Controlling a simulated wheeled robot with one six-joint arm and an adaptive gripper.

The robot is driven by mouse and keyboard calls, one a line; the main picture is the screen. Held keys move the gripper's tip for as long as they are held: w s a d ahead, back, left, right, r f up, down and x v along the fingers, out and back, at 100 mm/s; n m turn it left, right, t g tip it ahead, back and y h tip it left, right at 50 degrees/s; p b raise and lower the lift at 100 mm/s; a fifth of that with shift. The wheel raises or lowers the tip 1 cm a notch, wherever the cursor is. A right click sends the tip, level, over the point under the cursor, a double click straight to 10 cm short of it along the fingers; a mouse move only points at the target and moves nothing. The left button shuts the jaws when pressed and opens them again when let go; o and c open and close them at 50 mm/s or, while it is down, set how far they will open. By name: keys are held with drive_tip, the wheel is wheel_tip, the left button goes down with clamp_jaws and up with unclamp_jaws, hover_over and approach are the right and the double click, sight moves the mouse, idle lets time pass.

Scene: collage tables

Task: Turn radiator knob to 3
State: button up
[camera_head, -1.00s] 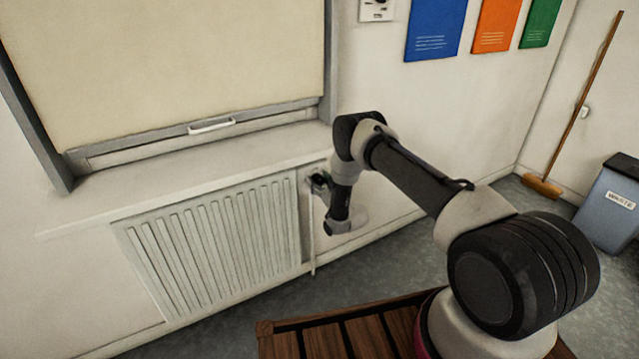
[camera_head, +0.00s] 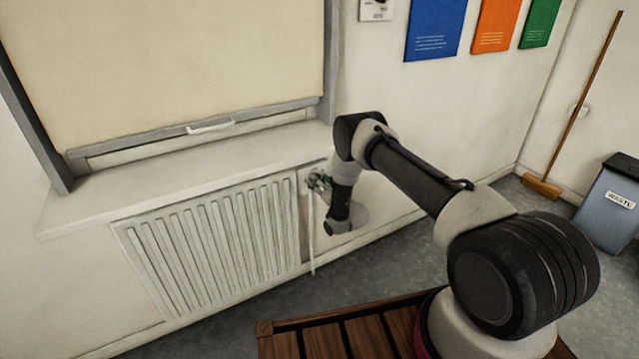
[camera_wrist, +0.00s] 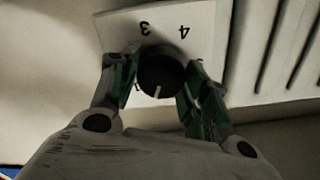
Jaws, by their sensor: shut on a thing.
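The radiator knob (camera_wrist: 160,73) is round and dark, with a white mark near its lower edge in the wrist view. The mark points down in the picture, slightly left, away from the 3 and 4. These numbers show upside down on the white dial plate (camera_wrist: 205,14) behind the knob. My gripper (camera_wrist: 162,76) is shut on the knob, with a green-padded finger at each side. The plate's other numbers are hidden. In the head view my gripper (camera_head: 319,181) is at the radiator's right end, and the knob cannot be made out there.
The white ribbed radiator (camera_head: 215,240) stands under a window sill (camera_head: 190,175), which juts out just above my gripper. A thin pale pipe (camera_head: 312,240) runs down beside it. A wooden slatted surface (camera_head: 330,335) is in front. A broom (camera_head: 575,115) and waste bin (camera_head: 610,205) stand far right.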

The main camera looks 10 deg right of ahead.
drive_tip(key=m, duration=1.8)
drive_tip(key=f+m, duration=0.1)
drive_tip(key=m, duration=0.8)
drive_tip(key=shift+m, duration=0.4)
drive_tip(key=o, duration=1)
drive_tip(key=shift+s, duration=0.1)
